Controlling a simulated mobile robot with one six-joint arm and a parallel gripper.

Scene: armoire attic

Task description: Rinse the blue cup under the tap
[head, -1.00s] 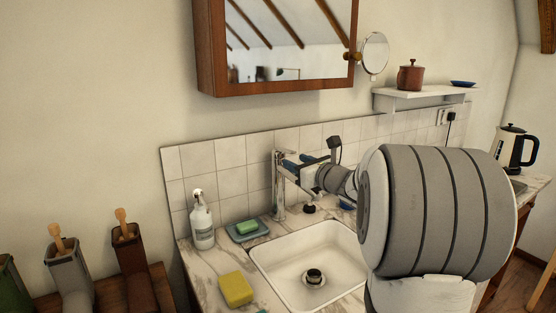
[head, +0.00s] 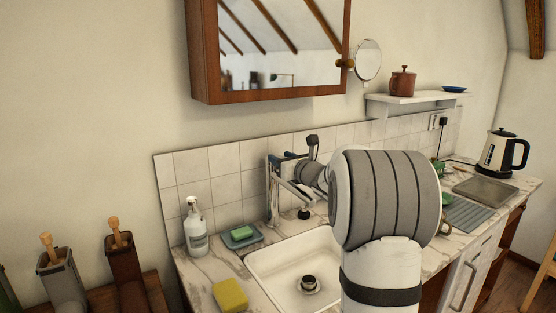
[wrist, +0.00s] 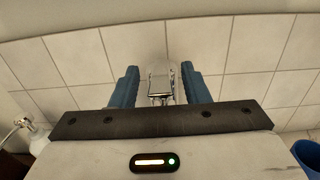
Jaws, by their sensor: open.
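The chrome tap (head: 273,199) stands upright at the back edge of the white sink (head: 262,272). My gripper (head: 275,161) is at the top of the tap. In the wrist view my gripper (wrist: 160,78) is open, one blue finger on each side of the tap's lever (wrist: 160,82). I cannot tell whether either finger touches it. A blue rounded thing, likely the blue cup (wrist: 309,154), is cut off at the lower right of the wrist view. The cup does not show in the head view, where my arm hides part of the counter. I see no running water.
A mirror cabinet (head: 200,52) and a shelf (head: 412,99) hang above. A grey drain mat (head: 468,215) and kettle (head: 502,152) are right.

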